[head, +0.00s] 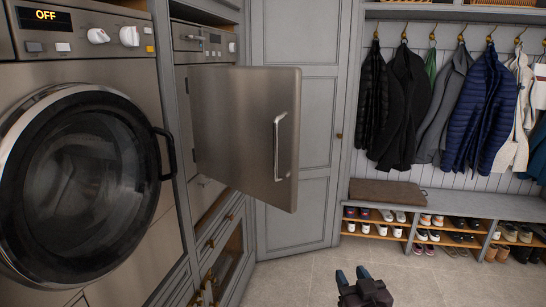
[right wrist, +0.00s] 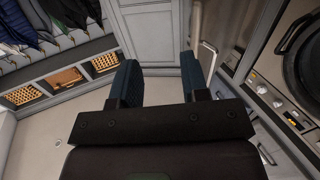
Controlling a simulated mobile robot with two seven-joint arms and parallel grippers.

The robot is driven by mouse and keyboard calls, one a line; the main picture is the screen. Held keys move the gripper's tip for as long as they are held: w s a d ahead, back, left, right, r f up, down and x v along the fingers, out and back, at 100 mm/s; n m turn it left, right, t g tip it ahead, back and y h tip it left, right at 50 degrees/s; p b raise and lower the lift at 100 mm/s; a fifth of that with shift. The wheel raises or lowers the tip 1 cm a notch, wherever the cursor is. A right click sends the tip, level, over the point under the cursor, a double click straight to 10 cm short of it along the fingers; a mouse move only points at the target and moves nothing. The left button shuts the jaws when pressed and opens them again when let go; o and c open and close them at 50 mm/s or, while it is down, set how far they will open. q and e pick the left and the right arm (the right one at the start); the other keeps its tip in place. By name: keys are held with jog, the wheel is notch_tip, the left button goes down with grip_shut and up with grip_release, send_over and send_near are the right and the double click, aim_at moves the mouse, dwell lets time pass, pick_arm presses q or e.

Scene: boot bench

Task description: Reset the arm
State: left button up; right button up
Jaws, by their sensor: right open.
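My right gripper (head: 352,275) shows at the bottom of the head view, low over the floor. It is open, with nothing between its fingers. In the right wrist view its two blue-grey fingers (right wrist: 160,77) stand well apart, with a grey cabinet front beyond them. My left gripper is in neither view.
A steel appliance door (head: 235,125) stands swung open, its bar handle (head: 279,147) facing the room. A washer (head: 75,180) stands at left. Coats (head: 480,110) hang above a shoe bench (head: 460,203) at right. The tiled floor (head: 310,275) around my right gripper is clear.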

jog(key=s+d+f+g+h, duration=0.1)
jog(key=s+d+f+g, duration=0.2)
jog(key=s+f, duration=0.8)
jog(key=s+d+f+m+g+h, duration=0.1)
jog(key=s+d+f+g+h, duration=0.1)
jog(key=s+d+f, duration=0.5)
jog(key=s+f+g, duration=0.1)
jog(key=s+f, duration=0.2)
jog(key=s, duration=0.4)
jog(key=shift+f, duration=0.35)
